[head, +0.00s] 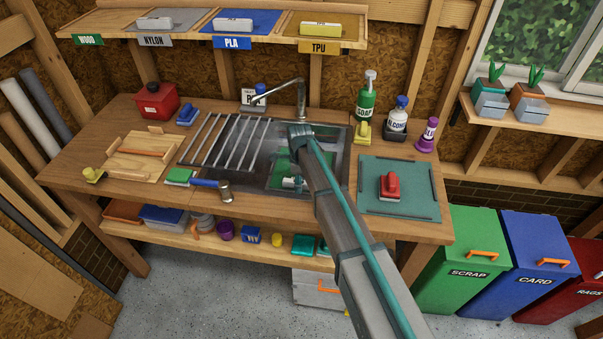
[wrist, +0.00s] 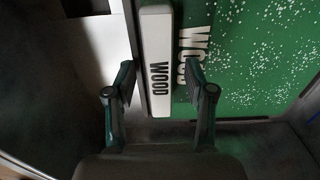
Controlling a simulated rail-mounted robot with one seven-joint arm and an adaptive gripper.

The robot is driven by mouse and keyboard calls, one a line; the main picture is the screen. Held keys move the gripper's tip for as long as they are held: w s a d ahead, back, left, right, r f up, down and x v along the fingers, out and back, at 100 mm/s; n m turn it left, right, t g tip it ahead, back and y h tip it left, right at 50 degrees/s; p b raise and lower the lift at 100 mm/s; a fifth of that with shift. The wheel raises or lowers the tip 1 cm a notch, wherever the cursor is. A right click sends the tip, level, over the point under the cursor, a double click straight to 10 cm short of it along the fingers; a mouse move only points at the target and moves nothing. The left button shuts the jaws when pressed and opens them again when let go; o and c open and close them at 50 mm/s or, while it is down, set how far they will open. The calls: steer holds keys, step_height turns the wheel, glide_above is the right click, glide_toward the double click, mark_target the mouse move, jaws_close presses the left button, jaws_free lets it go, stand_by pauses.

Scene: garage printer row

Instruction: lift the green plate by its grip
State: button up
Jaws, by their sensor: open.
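The green plate (head: 279,172) lies down in the metal sink, partly hidden by my arm in the head view. In the wrist view the plate (wrist: 255,60) is green with white specks and the word WOOD. Its white grip (wrist: 156,40), also marked WOOD, runs along its left edge; a bit of the grip (head: 291,182) shows in the head view. My gripper (wrist: 160,73) is open, with one finger on each side of the grip's near end. Whether the fingers are level with the grip or above it, I cannot tell. In the head view my arm hides the gripper.
The sink (head: 341,150) has a drying rack (head: 225,141) over its left part and a faucet (head: 300,98) behind. A teal mat (head: 400,170) with a red tool (head: 390,185) is to the right. Bottles stand behind.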

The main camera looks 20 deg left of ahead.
steer(key=shift+c, duration=0.3)
jaws_close()
